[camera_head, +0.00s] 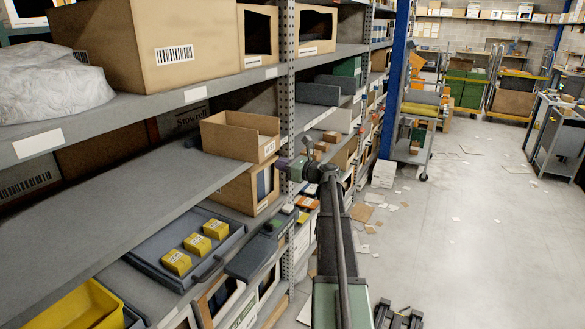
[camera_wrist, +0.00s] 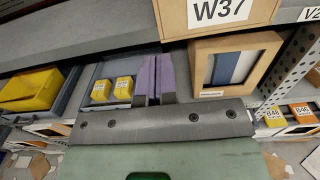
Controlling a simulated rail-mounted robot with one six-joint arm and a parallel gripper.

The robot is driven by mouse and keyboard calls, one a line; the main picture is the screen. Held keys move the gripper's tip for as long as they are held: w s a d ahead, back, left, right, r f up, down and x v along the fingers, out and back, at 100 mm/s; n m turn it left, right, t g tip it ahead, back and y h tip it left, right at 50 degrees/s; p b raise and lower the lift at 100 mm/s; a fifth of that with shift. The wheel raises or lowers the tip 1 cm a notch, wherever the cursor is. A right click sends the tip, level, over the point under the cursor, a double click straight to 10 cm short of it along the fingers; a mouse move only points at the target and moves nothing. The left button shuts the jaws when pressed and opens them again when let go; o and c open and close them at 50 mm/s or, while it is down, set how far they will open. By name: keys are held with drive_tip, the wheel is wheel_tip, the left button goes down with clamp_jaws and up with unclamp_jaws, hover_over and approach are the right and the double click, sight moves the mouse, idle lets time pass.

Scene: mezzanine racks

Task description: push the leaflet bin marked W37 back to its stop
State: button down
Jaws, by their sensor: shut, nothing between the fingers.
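The W37 leaflet bin (camera_head: 232,146) is an open-topped brown cardboard box on the middle shelf, its white label facing the aisle. Its front sticks out past the shelf's front edge. In the wrist view only the lower front of the W37 bin (camera_wrist: 255,14) shows at the top; its inside and back are out of that view. My gripper (camera_head: 288,166) is just to the right of the bin's front in the head view. In the wrist view the purple fingers of my gripper (camera_wrist: 153,72) are shut and empty, below and left of the W37 label. I see no contact with the bin.
The middle shelf (camera_head: 85,220) is bare left of the bin. A framed cardboard box (camera_head: 238,190) sits below it, beside a grey tray (camera_head: 165,240) with small yellow boxes. A perforated upright (camera_head: 287,95) stands close right of the bin. The aisle floor has scattered papers.

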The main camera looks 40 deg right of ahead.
approach(246, 155)
drive_tip(key=shift+w+a+f, duration=0.1)
drive_tip(key=shift+w+f, duration=0.1)
drive_tip(key=shift+w, duration=0.9)
drive_tip(key=x, duration=0.8)
drive_tip(key=shift+w, duration=0.1)
drive_tip(key=shift+s, duration=0.5)
drive_tip(key=v, duration=1.3)
drive_tip(key=shift+d, duration=0.3)
drive_tip(key=shift+s, duration=0.1)
